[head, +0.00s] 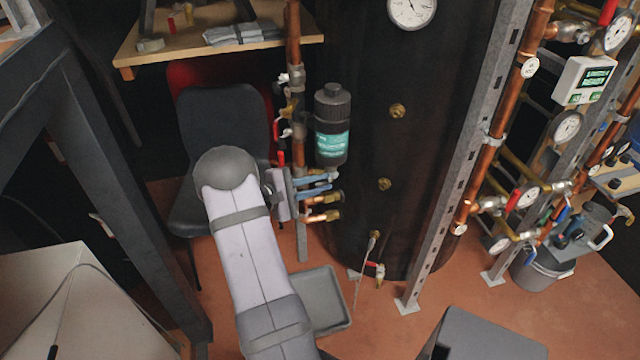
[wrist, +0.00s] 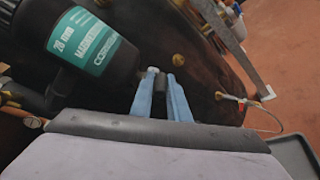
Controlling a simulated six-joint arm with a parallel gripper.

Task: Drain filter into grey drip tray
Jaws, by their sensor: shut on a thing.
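The filter (head: 332,125) is a black canister with a teal label, mounted upright beside the copper pipe. It also shows large at upper left in the wrist view (wrist: 75,45). My gripper (head: 325,183) is just below the filter's bottom end. Its blue fingers, also in the wrist view (wrist: 160,95), are shut on a small dark part (wrist: 158,82) under the filter. A pale nub shows by the fingertips; the part's full shape is hidden. The grey drip tray (head: 325,302) lies on the floor below, partly hidden by my arm. Its edge shows at lower right in the wrist view (wrist: 295,152).
A big dark tank (head: 430,130) stands behind the filter. Brass fittings (head: 325,205) sit just below my gripper. A hose and red-handled valve (head: 377,268) are at the tank's foot. A dark chair (head: 222,120) is at left, a grey box (head: 490,338) at front right.

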